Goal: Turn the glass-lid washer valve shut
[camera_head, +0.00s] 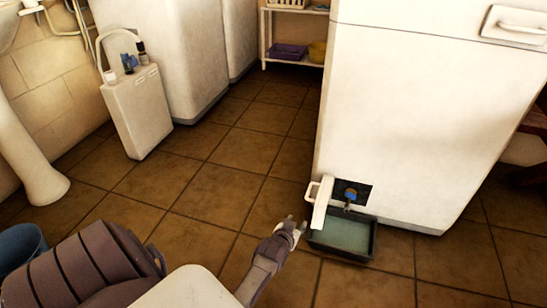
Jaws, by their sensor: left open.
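A blue valve knob (351,194) sits in a small dark opening low on the front of a large white appliance (410,130). Its lid does not show, so I cannot tell if it is the glass-lid washer. A white flap (322,203) stands open at the left of the opening. A dark shallow tray (372,243) lies on the floor below the knob. My left gripper (293,227) is open and empty, just left of the tray and lower left of the knob, apart from the knob. My right gripper is out of view.
A white container (138,112) with a hose and blue fitting (128,63) stands at left by another white appliance (170,50). A shelf (292,62) with baskets is at the back. A blue bucket (20,245) and white pedestal (30,160) stand left. The middle tiled floor is clear.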

